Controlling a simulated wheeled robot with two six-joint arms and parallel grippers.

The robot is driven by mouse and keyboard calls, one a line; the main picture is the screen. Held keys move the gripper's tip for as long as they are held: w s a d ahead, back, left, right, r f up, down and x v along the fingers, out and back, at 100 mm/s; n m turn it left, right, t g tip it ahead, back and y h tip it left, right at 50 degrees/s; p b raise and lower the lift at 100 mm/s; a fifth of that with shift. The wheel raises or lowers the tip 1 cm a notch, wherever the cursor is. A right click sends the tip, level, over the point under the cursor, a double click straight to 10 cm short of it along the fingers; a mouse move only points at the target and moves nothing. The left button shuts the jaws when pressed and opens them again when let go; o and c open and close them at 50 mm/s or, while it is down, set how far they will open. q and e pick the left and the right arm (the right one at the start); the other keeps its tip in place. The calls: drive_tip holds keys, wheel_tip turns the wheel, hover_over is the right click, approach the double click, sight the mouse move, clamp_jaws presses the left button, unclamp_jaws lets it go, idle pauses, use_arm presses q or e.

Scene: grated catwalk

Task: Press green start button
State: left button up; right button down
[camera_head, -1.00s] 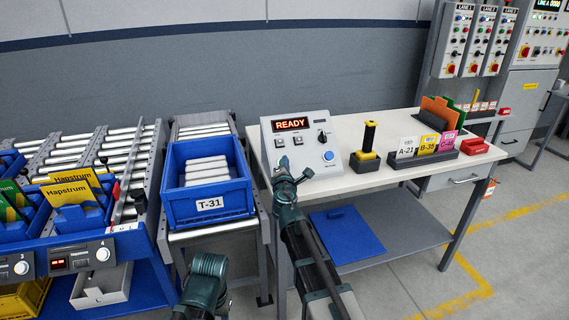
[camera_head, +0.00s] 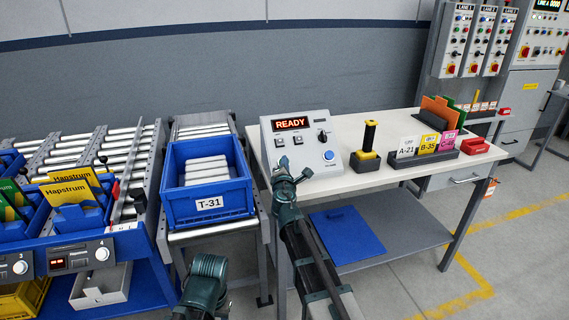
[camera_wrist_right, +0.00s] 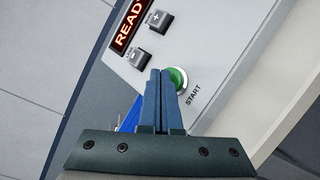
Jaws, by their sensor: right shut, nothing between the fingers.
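The green start button (camera_wrist_right: 181,78) sits on the light grey control box (camera_head: 331,172), beside the word START in the right wrist view. My right gripper (camera_wrist_right: 161,72) is shut and empty. In that view its blue fingertips overlap the left part of the button; I cannot tell whether they touch it. In the head view the right gripper (camera_head: 284,162) is at the box's lower left front and hides the green button. The box's display (camera_head: 291,124) reads READY. Of my left arm, only a dark green part shows at the bottom; its fingers are not seen.
The box also has a blue button (camera_head: 329,155), a black knob (camera_head: 323,137) and small square buttons. It stands on a pale table (camera_head: 390,180). A blue tote (camera_head: 209,209) labelled T-31 is to the left. A black-and-yellow handled tool (camera_head: 368,140) and card holders stand to the right.

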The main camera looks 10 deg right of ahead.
drive_tip(key=shift+w+f+b, duration=0.6)
idle(1.1)
drive_tip(key=shift+s+r, duration=0.1)
drive_tip(key=shift+r, duration=0.05)
drive_tip(key=shift+s+r+p, duration=0.75)
drive_tip(key=shift+p, duration=0.15)
drive_tip(key=s+r+p, duration=0.3)
drive_tip(key=shift+s+r, duration=0.25)
drive_tip(key=shift+s, duration=0.05)
idle(0.3)
drive_tip(key=shift+p, duration=0.35)
